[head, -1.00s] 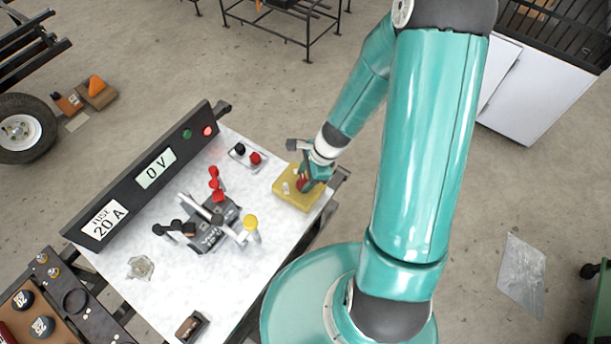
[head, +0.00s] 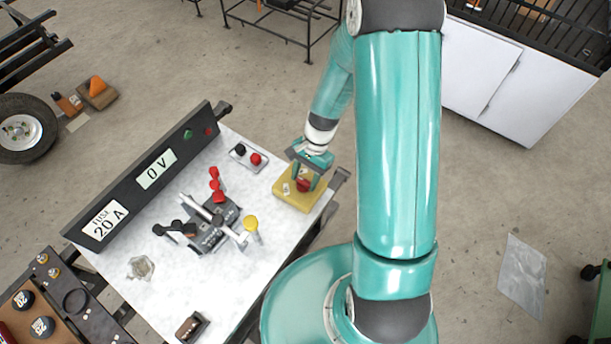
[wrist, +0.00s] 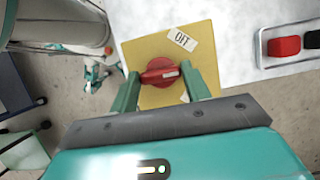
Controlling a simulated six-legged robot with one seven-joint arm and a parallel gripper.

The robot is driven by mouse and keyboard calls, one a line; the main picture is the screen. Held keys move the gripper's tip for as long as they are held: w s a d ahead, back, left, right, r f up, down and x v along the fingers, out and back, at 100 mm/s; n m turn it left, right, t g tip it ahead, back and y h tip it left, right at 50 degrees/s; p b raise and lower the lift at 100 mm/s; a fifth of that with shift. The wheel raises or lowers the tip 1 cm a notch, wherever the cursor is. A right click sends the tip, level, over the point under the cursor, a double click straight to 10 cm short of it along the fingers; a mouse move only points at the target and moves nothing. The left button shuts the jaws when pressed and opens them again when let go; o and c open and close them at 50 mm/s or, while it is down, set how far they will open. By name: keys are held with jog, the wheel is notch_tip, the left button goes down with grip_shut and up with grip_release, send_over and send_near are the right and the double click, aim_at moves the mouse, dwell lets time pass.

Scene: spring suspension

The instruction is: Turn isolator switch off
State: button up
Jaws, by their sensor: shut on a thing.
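The isolator switch is a red rotary knob (head: 303,185) on a yellow box (head: 283,197) at the table's right corner. In the wrist view the knob (wrist: 158,68) has a raised bar lying almost level across the picture. A pale label (wrist: 182,39) reading OFF sits above and right of the knob on the yellow face. My gripper (head: 305,181) is over the box from above. In the wrist view my gripper (wrist: 161,79) has its green fingers at the two ends of the bar, shut on it.
A black panel (head: 128,195) at the table's back reads 0 V and FUSE 20 A. A red-and-black terminal tray (head: 249,157), a lever rig (head: 210,230) and a yellow-topped post (head: 251,224) stand on the white table. A glass dish (head: 141,267) sits front left.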

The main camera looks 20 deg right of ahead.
jog(key=n+g+h, duration=0.1)
jog(key=n, duration=0.3)
jog(key=shift+w+a+n, duration=0.1)
jog(key=shift+a+n, duration=0.05)
jog(key=shift+n, duration=0.15)
jog(key=shift+c, duration=0.2)
jog(key=shift+n+g+h, duration=0.4)
jog(key=shift+n+h, duration=0.6)
jog(key=shift+n, duration=1.3)
jog(key=shift+o, duration=0.2)
jog(key=shift+c, duration=0.2)
jog(key=o, duration=1)
jog(key=v, duration=1.3)
jog(key=shift+w+r, duration=0.2)
jog(key=shift+r, duration=0.2)
